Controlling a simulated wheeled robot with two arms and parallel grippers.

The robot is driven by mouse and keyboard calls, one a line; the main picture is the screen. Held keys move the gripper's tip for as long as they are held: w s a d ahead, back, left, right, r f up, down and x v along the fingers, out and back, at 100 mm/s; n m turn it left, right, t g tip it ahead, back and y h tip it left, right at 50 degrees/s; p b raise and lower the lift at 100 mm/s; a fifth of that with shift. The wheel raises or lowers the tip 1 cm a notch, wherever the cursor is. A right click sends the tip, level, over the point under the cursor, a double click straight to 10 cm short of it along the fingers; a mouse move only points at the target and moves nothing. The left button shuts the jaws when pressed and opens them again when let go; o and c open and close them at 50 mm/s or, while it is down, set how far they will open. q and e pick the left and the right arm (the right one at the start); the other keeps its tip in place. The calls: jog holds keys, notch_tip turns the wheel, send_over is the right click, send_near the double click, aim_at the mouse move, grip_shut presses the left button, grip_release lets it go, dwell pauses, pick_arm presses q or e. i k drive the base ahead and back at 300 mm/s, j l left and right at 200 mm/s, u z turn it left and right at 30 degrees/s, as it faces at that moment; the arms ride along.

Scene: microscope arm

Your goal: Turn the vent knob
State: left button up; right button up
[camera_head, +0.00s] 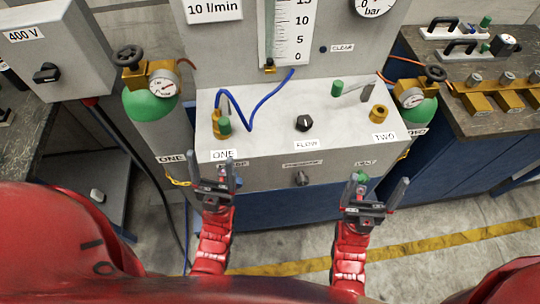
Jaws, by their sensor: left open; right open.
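The grey bench panel has a row of knobs on its front face under small labels that are hard to read. A green knob (362,177) sits under the right label (365,163), and a dark knob (302,178) sits under the middle one. I cannot tell for certain which is the vent knob. My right gripper (378,180) is open, its fingers pointing up at the panel near the green knob, its left finger overlapping it in view. My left gripper (213,168) is open in front of the panel's left end, partly covering the left label (232,164).
On the panel top are a black FLOW knob (304,123), a blue hose (262,112) and brass fittings. Green-topped cylinders with gauges stand left (150,104) and right (414,112). A grey 400 V box (55,50) is at upper left. The floor between my arms is clear.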

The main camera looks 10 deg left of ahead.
aim_at(363, 178)
jog(key=z, duration=0.8)
jog(key=k+l+u, duration=0.15)
jog(key=k, duration=0.2)
